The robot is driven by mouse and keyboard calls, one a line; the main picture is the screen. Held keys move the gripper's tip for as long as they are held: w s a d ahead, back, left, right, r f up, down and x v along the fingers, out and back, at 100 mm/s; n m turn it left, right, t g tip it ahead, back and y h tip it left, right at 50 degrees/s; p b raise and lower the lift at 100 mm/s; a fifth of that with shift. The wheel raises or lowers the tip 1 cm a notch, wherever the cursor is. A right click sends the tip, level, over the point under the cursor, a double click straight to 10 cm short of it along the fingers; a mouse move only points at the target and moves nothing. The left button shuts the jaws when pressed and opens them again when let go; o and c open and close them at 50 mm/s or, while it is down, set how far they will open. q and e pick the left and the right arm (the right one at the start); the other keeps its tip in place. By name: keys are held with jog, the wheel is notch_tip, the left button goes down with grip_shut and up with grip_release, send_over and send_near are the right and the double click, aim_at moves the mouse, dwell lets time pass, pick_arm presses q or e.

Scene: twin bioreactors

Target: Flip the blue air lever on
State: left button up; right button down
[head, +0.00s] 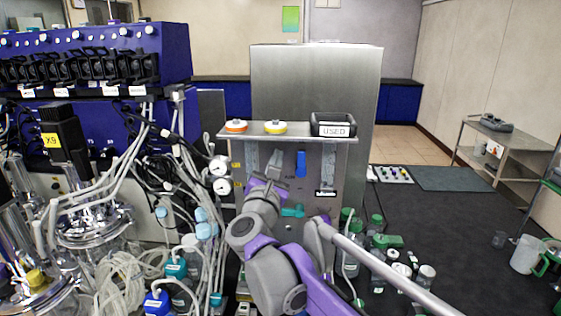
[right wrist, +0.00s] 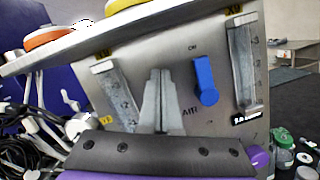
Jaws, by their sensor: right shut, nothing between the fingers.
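The blue air lever (head: 301,163) is on the front of the grey metal panel (head: 323,165), below its top shelf. In the right wrist view the lever (right wrist: 205,78) stands nearly upright, its wider round end at the bottom. A small "ON" marking is above it to the left, and "AIR" is printed below it to the left. My right gripper (head: 275,162) is in front of the panel, just left of the lever. Its fingers (right wrist: 159,78) are shut and empty, with a gap between them and the lever. My left gripper is not in view.
Flow gauges (right wrist: 118,95) and (right wrist: 244,65) flank the lever. An orange-topped roll (head: 236,126), a yellow roll (head: 275,128) and a black "USED" bin (head: 334,125) sit on the shelf. Tubes and glass vessels crowd the left; green-capped bottles (head: 350,262) stand below right.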

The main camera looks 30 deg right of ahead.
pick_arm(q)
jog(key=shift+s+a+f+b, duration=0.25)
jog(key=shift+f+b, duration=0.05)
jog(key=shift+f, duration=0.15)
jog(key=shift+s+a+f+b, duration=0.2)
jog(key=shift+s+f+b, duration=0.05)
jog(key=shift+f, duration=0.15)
pick_arm(e)
jog(key=s+a, duration=0.6)
jog(key=a, duration=0.2)
jog(key=shift+s, duration=0.2)
jog(key=shift+a, duration=0.1)
